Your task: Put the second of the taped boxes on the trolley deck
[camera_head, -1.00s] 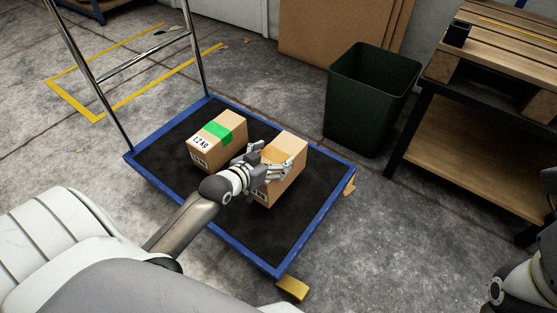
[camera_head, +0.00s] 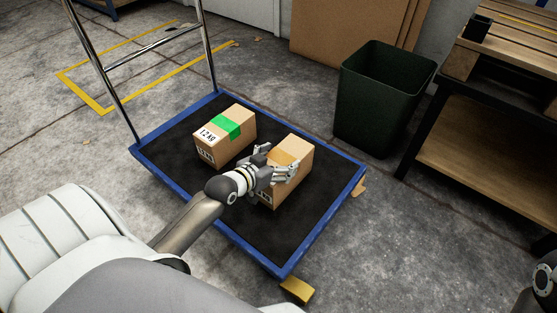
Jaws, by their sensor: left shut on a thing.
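A cardboard box with green tape (camera_head: 225,135) and a "12 kg" label stands on the black deck of the blue-edged trolley (camera_head: 318,228). A second cardboard box (camera_head: 293,186), with paler tan tape on top, is to its right, over the deck. It looks to be at deck level; its underside is hidden. My left gripper (camera_head: 285,170) is shut on this second box from its near left side, and the fingers cover part of its top. A gap separates the two boxes. My right gripper is not in view; only part of my right arm shows at the lower right edge.
A dark green bin (camera_head: 385,98) stands behind the trolley to the right. A workbench (camera_head: 490,150) with a pallet on top is at the right. A yellow wedge (camera_head: 297,289) lies by the near trolley corner. The near deck is clear.

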